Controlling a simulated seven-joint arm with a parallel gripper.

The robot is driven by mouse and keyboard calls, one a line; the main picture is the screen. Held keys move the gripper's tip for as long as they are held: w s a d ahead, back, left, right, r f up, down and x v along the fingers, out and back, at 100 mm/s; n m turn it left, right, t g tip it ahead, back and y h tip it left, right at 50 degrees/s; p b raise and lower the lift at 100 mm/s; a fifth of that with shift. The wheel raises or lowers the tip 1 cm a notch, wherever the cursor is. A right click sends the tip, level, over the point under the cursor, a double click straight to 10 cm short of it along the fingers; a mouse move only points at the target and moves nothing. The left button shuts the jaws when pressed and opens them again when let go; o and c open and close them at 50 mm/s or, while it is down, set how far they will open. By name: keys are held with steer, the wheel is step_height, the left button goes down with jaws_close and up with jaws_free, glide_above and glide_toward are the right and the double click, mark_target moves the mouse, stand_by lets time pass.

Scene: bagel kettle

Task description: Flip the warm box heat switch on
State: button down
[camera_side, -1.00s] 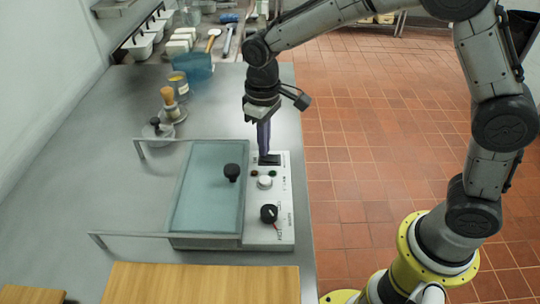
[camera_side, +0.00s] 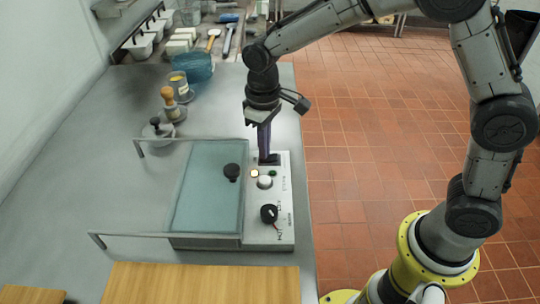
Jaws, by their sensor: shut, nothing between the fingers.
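The warm box (camera_side: 208,190) has a bluish lid with a black knob (camera_side: 232,171) and stands on the steel counter. Its white control panel (camera_side: 283,225) runs along the right side. The panel has a black rocker switch (camera_side: 270,161) at its far end, a small lit lamp (camera_side: 254,174), a green lamp (camera_side: 272,173), a white knob (camera_side: 265,182) and a black dial (camera_side: 269,213). My gripper (camera_side: 264,156) is shut and empty, pointing down with its tips at the switch. The tips hide part of the switch, so its tilt is hard to tell.
A metal rail (camera_side: 190,139) runs along the box's far side. Wooden boards (camera_side: 205,284) lie in front. Small jars and stampers (camera_side: 167,97) and a blue container (camera_side: 194,66) stand farther back left. The counter left of the box is clear.

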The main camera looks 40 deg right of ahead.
step_height(320, 180, up, 7)
stand_by(0.8)
steer(key=shift+f, duration=0.1)
